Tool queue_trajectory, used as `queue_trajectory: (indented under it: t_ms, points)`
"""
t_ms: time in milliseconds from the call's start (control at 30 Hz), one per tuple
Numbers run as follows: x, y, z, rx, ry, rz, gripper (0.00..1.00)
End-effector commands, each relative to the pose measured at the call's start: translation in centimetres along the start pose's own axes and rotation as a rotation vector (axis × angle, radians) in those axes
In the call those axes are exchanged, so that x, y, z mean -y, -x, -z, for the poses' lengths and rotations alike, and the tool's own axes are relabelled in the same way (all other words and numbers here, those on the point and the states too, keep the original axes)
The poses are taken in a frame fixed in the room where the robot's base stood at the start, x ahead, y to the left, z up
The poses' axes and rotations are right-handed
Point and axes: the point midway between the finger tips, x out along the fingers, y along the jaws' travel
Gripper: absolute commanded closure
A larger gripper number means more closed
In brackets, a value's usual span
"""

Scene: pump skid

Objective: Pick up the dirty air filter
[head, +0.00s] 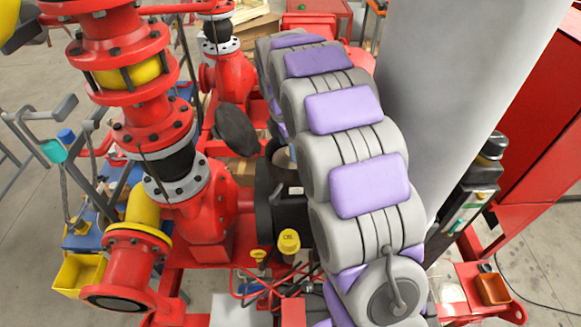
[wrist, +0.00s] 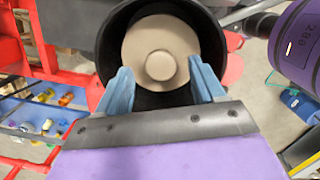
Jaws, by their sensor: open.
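A beige, round air filter (wrist: 160,50) with a raised centre knob sits inside a black round housing (wrist: 112,40) in the wrist view. My gripper (wrist: 160,75) is open, with its two blue fingers apart. The fingertips are at the lower left and lower right of the filter's face, over the housing's opening. I cannot tell whether they touch the filter. In the head view my arm hides the gripper, and a beige bit beside the arm (head: 284,160) may be the filter.
Red pump piping (head: 150,120) with flanges stands at the left in the head view. A yellow cap (head: 289,241) and cables are low beside my arm. A red cabinet (head: 530,130) stands at right. A blue shelf (wrist: 40,118) with small bottles shows in the wrist view.

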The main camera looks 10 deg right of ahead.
Motion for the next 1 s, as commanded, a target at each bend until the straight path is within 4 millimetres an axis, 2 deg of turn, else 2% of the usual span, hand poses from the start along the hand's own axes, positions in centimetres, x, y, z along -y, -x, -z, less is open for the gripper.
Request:
queue_trajectory:
  t_ms: [133, 367, 1000]
  points:
    - [0.0, -1.6, 0.0, 0.000, -0.001, 0.000, 0.32]
    - [0.0, -1.8, 0.0, 0.001, 0.000, -0.003, 0.33]
    - [-0.1, -1.8, 0.0, 0.001, 0.000, -0.002, 0.94]
